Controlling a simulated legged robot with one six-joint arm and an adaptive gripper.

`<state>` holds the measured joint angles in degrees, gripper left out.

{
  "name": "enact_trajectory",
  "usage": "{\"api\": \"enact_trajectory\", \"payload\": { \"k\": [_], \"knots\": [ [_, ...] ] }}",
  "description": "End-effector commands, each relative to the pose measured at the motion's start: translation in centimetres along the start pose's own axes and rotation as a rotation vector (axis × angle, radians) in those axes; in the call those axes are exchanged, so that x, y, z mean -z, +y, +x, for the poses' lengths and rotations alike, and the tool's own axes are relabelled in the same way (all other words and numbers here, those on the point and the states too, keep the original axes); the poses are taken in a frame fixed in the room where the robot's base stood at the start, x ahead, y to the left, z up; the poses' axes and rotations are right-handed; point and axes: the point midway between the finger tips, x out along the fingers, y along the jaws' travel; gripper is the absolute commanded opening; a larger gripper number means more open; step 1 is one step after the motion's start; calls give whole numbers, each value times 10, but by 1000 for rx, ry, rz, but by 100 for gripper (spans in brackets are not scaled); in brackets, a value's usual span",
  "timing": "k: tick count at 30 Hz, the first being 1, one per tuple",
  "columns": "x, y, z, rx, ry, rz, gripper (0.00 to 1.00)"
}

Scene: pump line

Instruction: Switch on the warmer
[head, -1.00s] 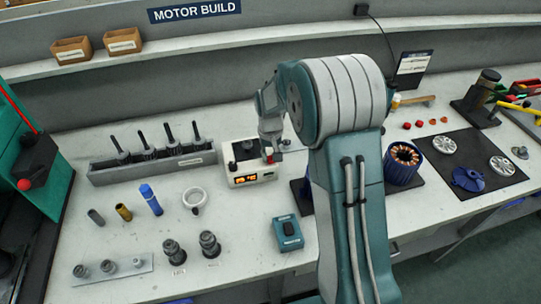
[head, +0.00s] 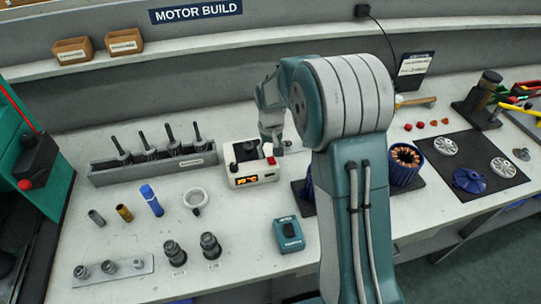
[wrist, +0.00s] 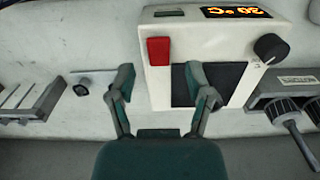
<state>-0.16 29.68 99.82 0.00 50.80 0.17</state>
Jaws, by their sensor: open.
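The warmer (head: 240,168) is a cream box on the bench with a lit orange display (head: 247,180), also in the wrist view (wrist: 234,13). It has a black plate on top (wrist: 183,86), a black knob (wrist: 270,47) and a red switch (head: 271,160). The switch also shows clearly in the wrist view (wrist: 158,51). My gripper (head: 280,149) is open and empty, just right of the switch in the head view. In the wrist view its fingertips (wrist: 160,78) are spread, with the switch beyond and between them. I see no contact with the switch.
A grey rack of several upright rotors (head: 155,160) stands left of the warmer. A white ring (head: 196,201), a blue cylinder (head: 151,200) and a teal device (head: 289,234) lie in front. A dark pad with blue wound parts (head: 404,165) is to the right.

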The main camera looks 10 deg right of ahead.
Motion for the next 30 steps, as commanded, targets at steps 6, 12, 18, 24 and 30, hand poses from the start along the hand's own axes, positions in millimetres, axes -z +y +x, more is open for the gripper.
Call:
{"api": "enact_trajectory", "payload": {
  "k": [6, 12, 18, 24, 30],
  "knots": [
    [2, -1, -48, 0, 6, 0, 66],
    [2, -1, -83, -1, 3, -1, 66],
    [1, -1, -97, -1, 0, -1, 66],
    [1, -1, -98, -1, 0, -1, 66],
    [1, -1, -98, -1, 0, 0, 66]
  ]
}}
